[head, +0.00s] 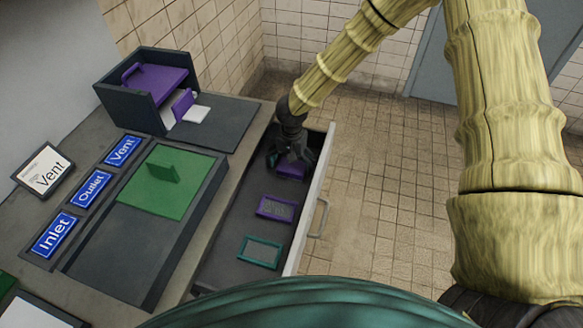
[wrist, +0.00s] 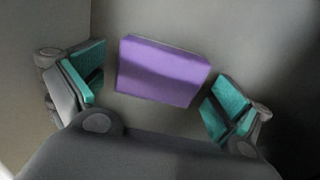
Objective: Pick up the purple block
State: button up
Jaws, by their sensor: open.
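The purple block (wrist: 162,72) is a flat-topped box lying on the grey drawer floor, slightly turned in the wrist view. In the head view the purple block (head: 290,170) shows partly below my gripper, at the far end of the open drawer; the rest is hidden by the fingers. My gripper (head: 292,152) reaches down into the drawer. In the wrist view my gripper (wrist: 158,95) is open, with one teal-padded finger to the left of the block and one to the right. Gaps show between the block and both pads.
The open drawer (head: 232,225) also holds a purple frame-like piece (head: 276,208) and a teal frame (head: 261,252). Its front wall (head: 313,215) has a handle (head: 319,217). The counter carries a dark box with purple parts (head: 150,85), a green panel (head: 165,185) and blue Inlet, Outlet and Vent signs (head: 90,189).

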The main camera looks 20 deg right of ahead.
aim_at(292, 166)
jog(key=shift+f, duration=0.45)
jog(key=c, duration=1)
jog(key=shift+c, duration=0.2)
jog(key=shift+r, duration=0.15)
jog(key=shift+r+b, duration=0.8)
jog(key=shift+r, duration=4.05)
